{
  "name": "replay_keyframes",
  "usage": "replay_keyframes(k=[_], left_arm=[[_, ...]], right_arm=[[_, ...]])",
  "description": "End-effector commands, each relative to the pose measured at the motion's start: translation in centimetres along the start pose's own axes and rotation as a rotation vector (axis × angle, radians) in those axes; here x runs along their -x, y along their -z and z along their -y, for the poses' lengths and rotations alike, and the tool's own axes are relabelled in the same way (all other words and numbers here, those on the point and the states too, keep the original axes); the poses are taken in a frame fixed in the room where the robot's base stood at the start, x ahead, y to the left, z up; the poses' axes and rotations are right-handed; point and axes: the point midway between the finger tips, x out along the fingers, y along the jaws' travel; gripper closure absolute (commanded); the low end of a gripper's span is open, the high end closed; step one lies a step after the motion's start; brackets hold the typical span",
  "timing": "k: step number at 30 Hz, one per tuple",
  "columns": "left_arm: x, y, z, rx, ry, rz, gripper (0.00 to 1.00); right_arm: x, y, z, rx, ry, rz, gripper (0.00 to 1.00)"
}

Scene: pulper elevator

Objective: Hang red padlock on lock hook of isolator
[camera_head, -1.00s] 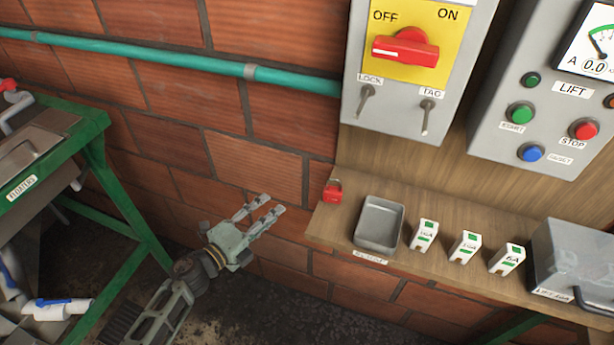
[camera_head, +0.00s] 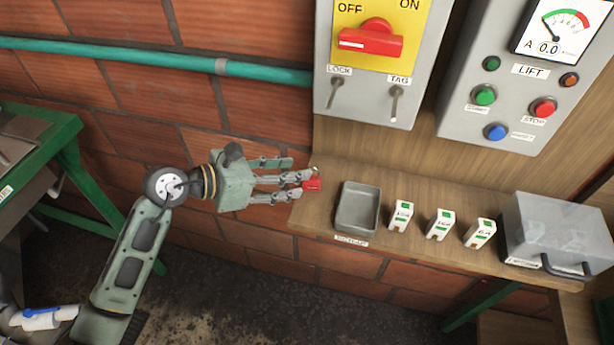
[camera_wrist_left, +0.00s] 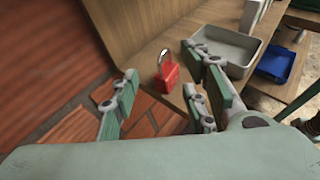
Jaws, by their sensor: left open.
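The red padlock (camera_head: 312,185) stands at the left end of the wooden shelf, partly hidden by my fingers in the head view. In the left wrist view the padlock (camera_wrist_left: 167,75) shows whole, with its shackle up, beyond the fingers and between their lines. My left gripper (camera_head: 306,180) is open at the shelf's left end, its fingertips close to the padlock; I cannot tell whether they touch it. The lock hook (camera_head: 335,93) is a grey peg under the LOCK label on the grey isolator box (camera_head: 365,110), up and right of the gripper. My right gripper is not in view.
A grey tray (camera_head: 358,208) stands right of the padlock, then several white breakers (camera_head: 440,224) and a clear-lidded box (camera_head: 560,228). The tag hook (camera_head: 396,104) is beside the lock hook. A teal pipe (camera_head: 150,62) crosses the brick wall.

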Motion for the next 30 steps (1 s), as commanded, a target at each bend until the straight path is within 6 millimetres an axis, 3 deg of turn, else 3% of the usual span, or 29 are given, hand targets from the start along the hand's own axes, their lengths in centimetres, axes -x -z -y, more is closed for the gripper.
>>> replay_keyframes(k=[1, 6, 15, 30], left_arm=[[-0.7, -0.5, 0.1, 0.007, 0.003, 0.002, 0.59], [-2.8, -0.2, 0.1, 0.005, -0.001, 0.003, 0.59], [-3.4, 0.1, 0.1, 0.003, -0.001, 0.001, 0.59], [-3.3, 0.1, 0.1, 0.003, -0.001, 0.001, 1.00]], right_arm=[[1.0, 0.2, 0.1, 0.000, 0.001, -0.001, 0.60], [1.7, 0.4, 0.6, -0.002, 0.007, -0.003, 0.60], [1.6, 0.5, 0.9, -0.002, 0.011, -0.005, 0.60], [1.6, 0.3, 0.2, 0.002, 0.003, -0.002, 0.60]])
